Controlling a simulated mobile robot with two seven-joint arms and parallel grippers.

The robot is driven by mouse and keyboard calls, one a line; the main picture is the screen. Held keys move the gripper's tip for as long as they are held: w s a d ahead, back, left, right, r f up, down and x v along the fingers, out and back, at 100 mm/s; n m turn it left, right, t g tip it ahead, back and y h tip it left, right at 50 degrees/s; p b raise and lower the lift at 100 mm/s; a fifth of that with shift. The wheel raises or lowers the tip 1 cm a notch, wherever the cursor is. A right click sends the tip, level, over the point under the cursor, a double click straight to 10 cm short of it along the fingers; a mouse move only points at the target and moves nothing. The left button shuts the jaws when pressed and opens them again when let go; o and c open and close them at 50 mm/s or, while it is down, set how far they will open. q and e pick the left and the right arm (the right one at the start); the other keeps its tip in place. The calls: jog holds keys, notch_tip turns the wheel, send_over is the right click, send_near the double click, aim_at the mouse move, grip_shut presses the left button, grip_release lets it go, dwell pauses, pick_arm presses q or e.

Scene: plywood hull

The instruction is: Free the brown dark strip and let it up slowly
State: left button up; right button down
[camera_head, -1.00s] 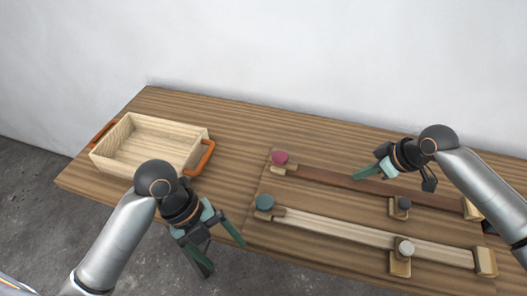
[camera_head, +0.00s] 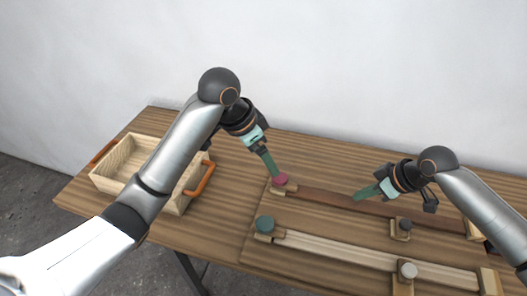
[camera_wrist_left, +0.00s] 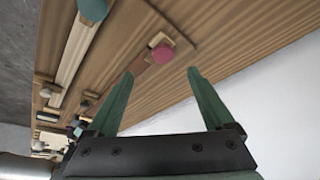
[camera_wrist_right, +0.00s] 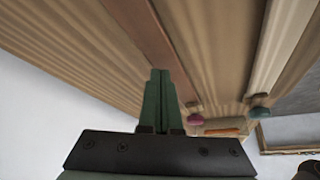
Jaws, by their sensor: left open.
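The brown dark strip (camera_head: 330,198) lies flat along the back of the board. Its left end is at a small wooden block (camera_head: 285,189) with a pink knob (camera_head: 280,179). My left gripper (camera_head: 270,166) is open at the pink knob. In the left wrist view the knob (camera_wrist_left: 163,53) appears between and just beyond the two fingertips (camera_wrist_left: 160,72). My right gripper (camera_head: 361,194) is shut, its fingertips at the middle of the strip. In the right wrist view the closed fingers (camera_wrist_right: 159,75) overlap the strip (camera_wrist_right: 143,30); whether they press on it I cannot tell.
A pale strip (camera_head: 340,249) with a teal knob (camera_head: 265,224) lies in front. Blocks with a dark knob (camera_head: 405,224) and a grey knob (camera_head: 408,270) stand to the right. A wooden box (camera_head: 121,182) with orange handles is at the left. A wall is behind.

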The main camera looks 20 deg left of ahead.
aim_at(278, 179)
pick_arm(q)
jog(key=shift+n, duration=0.3)
jog(key=x, duration=1.1)
jog(key=shift+w+d+f, duration=0.2)
jog(key=shift+w+f, duration=0.05)
jog(key=shift+w, duration=0.2)
jog(key=shift+s, duration=0.1)
grip_shut()
jog(key=shift+f, duration=0.1)
pick_arm(e)
jog(key=shift+f, duration=0.2)
jog(key=shift+f, duration=0.55)
